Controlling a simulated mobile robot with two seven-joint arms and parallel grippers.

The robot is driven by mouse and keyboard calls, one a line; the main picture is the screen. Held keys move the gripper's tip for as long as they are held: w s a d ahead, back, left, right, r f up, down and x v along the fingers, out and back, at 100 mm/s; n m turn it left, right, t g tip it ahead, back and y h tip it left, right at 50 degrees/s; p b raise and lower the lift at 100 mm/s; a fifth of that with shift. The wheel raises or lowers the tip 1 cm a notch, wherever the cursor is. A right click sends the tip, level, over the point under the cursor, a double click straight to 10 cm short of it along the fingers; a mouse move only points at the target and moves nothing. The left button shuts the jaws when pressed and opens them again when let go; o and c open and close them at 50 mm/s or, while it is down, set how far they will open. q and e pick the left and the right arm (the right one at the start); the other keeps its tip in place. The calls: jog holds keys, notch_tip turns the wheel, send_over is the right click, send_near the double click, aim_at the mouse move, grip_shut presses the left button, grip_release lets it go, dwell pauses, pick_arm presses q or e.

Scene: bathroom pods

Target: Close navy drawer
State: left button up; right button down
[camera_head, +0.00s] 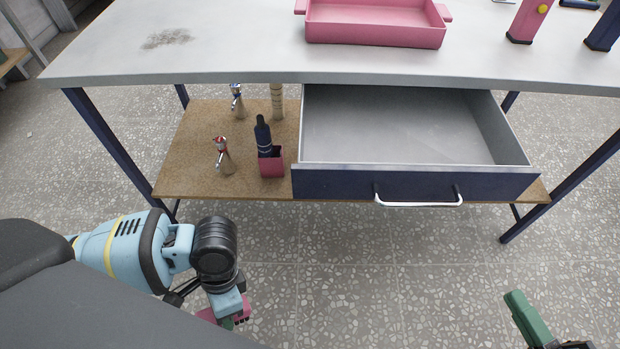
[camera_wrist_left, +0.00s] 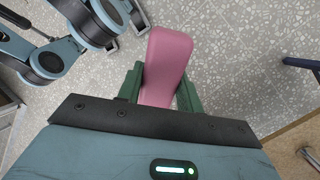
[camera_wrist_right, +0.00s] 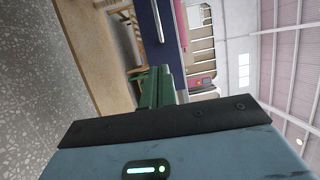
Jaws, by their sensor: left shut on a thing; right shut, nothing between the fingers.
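The navy drawer (camera_head: 340,184) hangs under the grey tabletop and is pulled well out, its grey inside empty. Its silver bar handle (camera_head: 418,199) is on the front. In the right wrist view the navy front (camera_wrist_right: 168,32) shows beyond the fingertips. My right gripper (camera_head: 525,315), with green fingers, is shut and empty, in front of the drawer and to its right, apart from the handle; it also shows in the right wrist view (camera_wrist_right: 155,78). My left gripper (camera_wrist_left: 160,88) is shut on a pink block-like object (camera_wrist_left: 167,60), low at the left in the head view (camera_head: 234,318).
A pink tray (camera_head: 375,32) and upright pink (camera_head: 529,20) and navy (camera_head: 604,30) items stand on the tabletop (camera_head: 230,55). A brown shelf (camera_head: 190,165) left of the drawer holds several bottles and a pink holder (camera_head: 271,163). The speckled floor before the drawer is clear.

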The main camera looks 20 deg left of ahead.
jog(key=shift+r, duration=0.15)
jog(key=shift+w, duration=0.15)
